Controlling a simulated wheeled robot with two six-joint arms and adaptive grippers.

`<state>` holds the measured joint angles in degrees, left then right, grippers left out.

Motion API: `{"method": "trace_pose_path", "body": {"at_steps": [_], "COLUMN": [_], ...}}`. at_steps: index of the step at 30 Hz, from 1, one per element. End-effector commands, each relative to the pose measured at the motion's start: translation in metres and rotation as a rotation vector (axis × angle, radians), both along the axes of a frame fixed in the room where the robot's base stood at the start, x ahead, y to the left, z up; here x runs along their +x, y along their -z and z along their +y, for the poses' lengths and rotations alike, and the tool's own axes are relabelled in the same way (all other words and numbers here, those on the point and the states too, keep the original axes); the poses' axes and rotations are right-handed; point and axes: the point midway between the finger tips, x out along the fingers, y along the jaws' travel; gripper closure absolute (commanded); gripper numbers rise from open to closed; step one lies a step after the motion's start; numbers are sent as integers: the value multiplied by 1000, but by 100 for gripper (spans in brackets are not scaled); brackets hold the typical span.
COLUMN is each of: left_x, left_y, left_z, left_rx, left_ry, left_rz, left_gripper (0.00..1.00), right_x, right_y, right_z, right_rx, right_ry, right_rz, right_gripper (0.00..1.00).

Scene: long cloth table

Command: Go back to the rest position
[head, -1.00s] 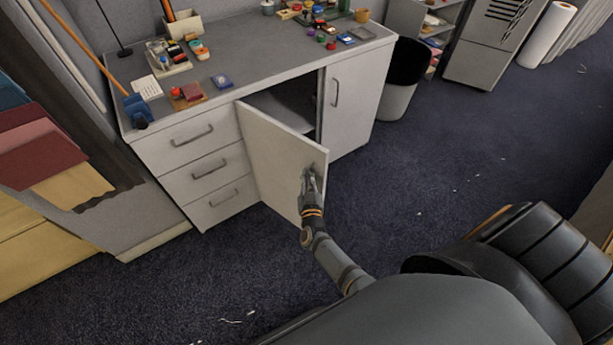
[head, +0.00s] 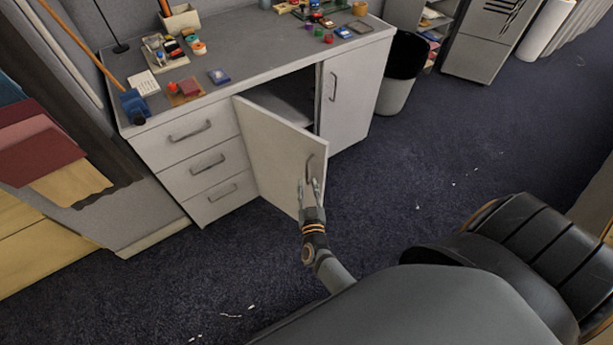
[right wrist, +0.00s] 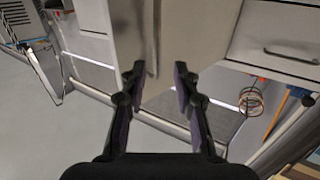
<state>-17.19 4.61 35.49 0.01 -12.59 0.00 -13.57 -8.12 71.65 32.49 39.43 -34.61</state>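My right gripper (head: 311,186) is open just below the handle (head: 309,168) of the cabinet door (head: 280,150). The door stands ajar, with a dark gap between it and the cabinet (head: 345,98). In the right wrist view the two fingers of my right gripper (right wrist: 158,82) are spread with nothing between them. The pale door panel (right wrist: 185,35) is in front of them, and the handle (right wrist: 153,40) shows near the left finger. My left gripper is not in view.
The cabinet top (head: 255,50) holds several small items. Three drawers (head: 205,160) are shut at the left. A waste bin (head: 400,75) stands right of the cabinet.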

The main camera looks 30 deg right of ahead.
Motion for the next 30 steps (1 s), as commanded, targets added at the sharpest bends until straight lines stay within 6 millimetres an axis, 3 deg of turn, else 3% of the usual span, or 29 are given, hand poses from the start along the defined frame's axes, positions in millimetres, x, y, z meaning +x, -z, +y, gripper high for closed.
{"method": "trace_pose_path", "body": {"at_steps": [4, 19, 21, 23, 26, 29, 30], "left_x": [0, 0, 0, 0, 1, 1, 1], "left_y": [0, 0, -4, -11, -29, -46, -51], "left_z": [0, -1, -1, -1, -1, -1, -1], "left_rx": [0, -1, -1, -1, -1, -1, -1], "left_ry": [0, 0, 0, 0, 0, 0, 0], "left_rz": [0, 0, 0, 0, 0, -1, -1], "left_gripper": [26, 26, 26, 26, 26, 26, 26], "right_x": [-10, -10, -12, -19, -49, -108, -136], "right_y": [0, 0, 7, 24, 80, 146, 168], "right_z": [3, 4, 7, 12, 25, 28, 26], "right_rx": [1, 0, 3, 12, 45, 94, 114], "right_ry": [1, 0, -22, -71, -195, -297, -322], "right_rz": [-1, 0, 29, 94, 304, 580, 689], "right_gripper": [70, 70, 70, 70, 70, 70, 70]}}
